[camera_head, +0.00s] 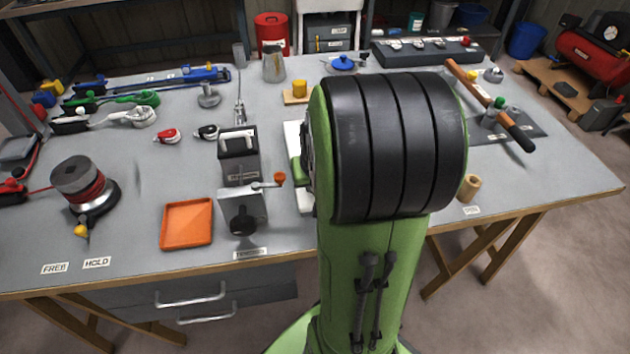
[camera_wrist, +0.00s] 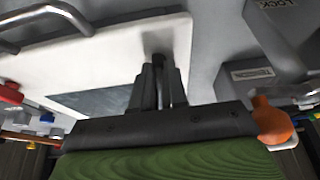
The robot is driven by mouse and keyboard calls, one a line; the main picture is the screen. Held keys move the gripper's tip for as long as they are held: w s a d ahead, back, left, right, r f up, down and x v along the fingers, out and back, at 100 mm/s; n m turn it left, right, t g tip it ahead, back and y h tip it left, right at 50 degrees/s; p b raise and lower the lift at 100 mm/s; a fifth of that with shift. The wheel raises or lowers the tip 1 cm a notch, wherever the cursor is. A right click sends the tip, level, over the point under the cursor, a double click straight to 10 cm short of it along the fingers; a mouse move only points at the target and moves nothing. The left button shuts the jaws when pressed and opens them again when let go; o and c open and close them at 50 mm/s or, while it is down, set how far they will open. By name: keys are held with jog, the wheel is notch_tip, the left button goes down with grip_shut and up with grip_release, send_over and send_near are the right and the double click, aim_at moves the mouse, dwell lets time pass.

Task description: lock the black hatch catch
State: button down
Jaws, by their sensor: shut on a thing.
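In the wrist view my gripper (camera_wrist: 157,75) is shut on a narrow dark piece (camera_wrist: 158,60) in front of a white panel (camera_wrist: 105,48). The piece looks like the black hatch catch, but the fingers cover most of it and its position cannot be told. The panel has a dark grey rectangle and a grey bar handle (camera_wrist: 50,14). In the head view only a white edge (camera_head: 292,138) of the panel shows beside my arm, which hides my gripper and the catch. A "LOCK" label (camera_wrist: 275,4) lies at the wrist view's upper right.
A grey crank box (camera_head: 243,208) with an orange knob (camera_head: 280,179) stands left of my arm; the knob (camera_wrist: 271,122) is close right of my gripper in the wrist view. An orange tray (camera_head: 187,223) and a rope winch (camera_head: 84,190) lie further left.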

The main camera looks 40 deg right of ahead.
dwell(0.5)
jog(key=c, duration=1.2)
grip_release()
jog(key=shift+o, duration=0.2)
jog(key=shift+r, duration=0.1)
jog(key=p+v, duration=0.6)
jog(key=v, duration=0.9)
jog(key=shift+r, duration=0.3)
jog(key=shift+a, duration=0.1)
